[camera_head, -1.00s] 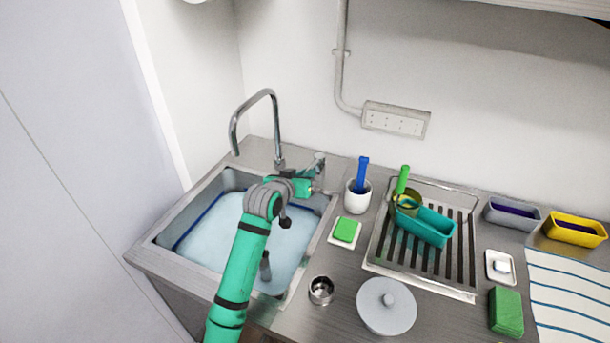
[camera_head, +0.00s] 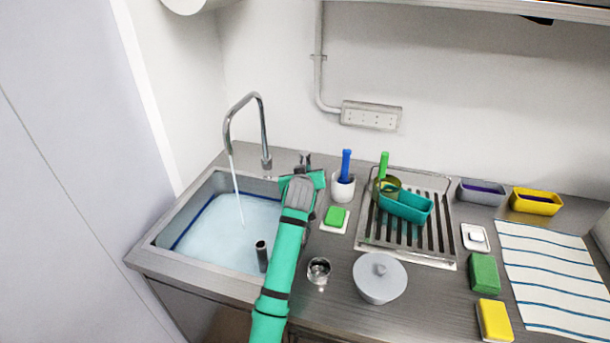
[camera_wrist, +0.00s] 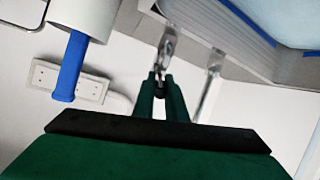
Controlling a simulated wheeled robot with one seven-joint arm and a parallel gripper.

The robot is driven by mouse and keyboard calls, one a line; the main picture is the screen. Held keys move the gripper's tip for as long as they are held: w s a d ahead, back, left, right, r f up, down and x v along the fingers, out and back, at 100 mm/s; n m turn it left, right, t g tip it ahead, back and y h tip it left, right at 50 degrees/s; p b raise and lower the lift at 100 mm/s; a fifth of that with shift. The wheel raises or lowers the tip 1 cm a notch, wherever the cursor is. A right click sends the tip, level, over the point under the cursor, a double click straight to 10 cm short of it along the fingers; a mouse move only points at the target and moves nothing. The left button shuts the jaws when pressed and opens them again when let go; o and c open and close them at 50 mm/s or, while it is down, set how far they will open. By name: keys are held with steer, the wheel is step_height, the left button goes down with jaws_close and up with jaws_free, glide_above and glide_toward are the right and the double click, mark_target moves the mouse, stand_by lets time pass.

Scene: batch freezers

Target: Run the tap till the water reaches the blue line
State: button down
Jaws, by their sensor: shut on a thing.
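The tap (camera_head: 262,128) stands behind the sink, and a thin water stream (camera_head: 237,195) falls from its spout into the basin. The sink (camera_head: 168,222) holds pale blue water (camera_head: 228,236). The blue line (camera_head: 190,222) runs along the basin wall and shows at the water's edge on the left; I cannot tell the exact gap. My gripper (camera_head: 305,165) is at the tap's lever, right of the spout column. In the wrist view my gripper (camera_wrist: 159,82) is shut on the metal lever (camera_wrist: 167,46). My arm hides the sink's right side.
A dark upright pipe (camera_head: 262,256) stands in the water. Right of the sink are a white cup (camera_head: 342,188) with a blue-handled tool, a green sponge (camera_head: 335,216), a metal cup (camera_head: 318,271), a lidded pot (camera_head: 380,277) and a drying rack (camera_head: 450,262).

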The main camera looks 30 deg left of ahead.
steer(key=shift+w, duration=0.15)
steer(key=c, duration=1.8)
jaws_free()
steer(key=shift+w, duration=0.15)
steer(key=shift+o, duration=0.2)
steer(key=shift+d, duration=0.1)
steer(key=v, duration=1.1)
steer(key=shift+d, duration=0.2)
steer(key=shift+w, duration=0.1)
